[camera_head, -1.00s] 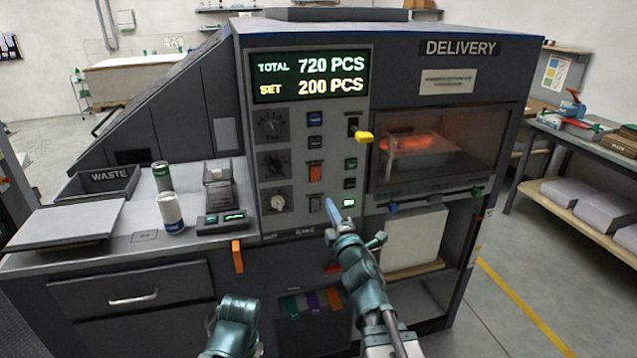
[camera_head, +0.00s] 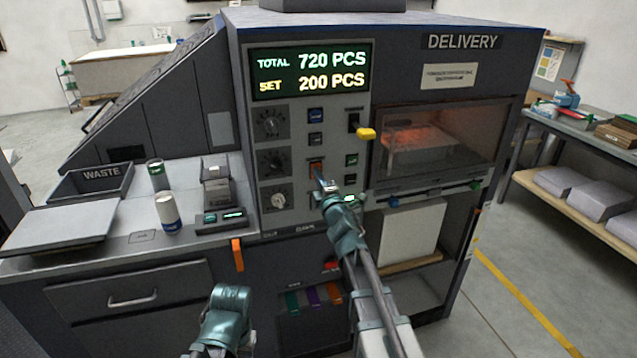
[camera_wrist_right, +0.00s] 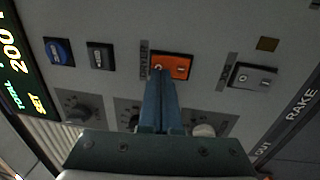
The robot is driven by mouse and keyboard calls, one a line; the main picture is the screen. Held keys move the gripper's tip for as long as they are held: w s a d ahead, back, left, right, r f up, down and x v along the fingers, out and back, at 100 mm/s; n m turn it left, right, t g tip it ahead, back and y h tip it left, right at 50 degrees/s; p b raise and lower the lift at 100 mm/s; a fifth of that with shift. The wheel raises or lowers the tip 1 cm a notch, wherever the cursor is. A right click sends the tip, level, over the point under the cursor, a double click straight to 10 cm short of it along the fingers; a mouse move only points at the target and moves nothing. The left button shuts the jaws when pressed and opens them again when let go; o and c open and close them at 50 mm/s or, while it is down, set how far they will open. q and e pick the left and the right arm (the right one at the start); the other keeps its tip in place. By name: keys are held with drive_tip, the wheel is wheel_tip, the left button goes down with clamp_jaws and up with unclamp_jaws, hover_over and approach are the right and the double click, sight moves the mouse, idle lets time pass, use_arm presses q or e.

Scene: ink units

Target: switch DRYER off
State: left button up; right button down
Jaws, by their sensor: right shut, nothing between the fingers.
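The DRYER switch is an orange rocker on the grey control panel; it shows in the wrist view (camera_wrist_right: 171,67) and in the head view (camera_head: 316,167). A vertical label that seems to read DRYER sits beside it. My right gripper (camera_wrist_right: 160,76) is shut and empty, its blue fingertips at the edge of the orange rocker and overlapping it in the wrist view. Whether they touch cannot be told. In the head view my right gripper (camera_head: 321,180) is just below the rocker. Of my left arm only a teal link shows at the bottom; its fingers do not show.
Dark rocker (camera_wrist_right: 101,56) and blue button (camera_wrist_right: 59,51) flank it on one side, a grey rocker (camera_wrist_right: 252,77) on the other. Knobs (camera_head: 272,161) sit left. A yellow-tipped lever (camera_head: 365,134) juts out at the upper right. The delivery window (camera_head: 440,140) glows orange.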

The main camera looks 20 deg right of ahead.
drive_tip(key=shift+w, duration=0.15)
use_arm(q)
drive_tip(key=shift+r, duration=0.15)
use_arm(e)
drive_tip(key=shift+w+r, duration=0.15)
idle(0.3)
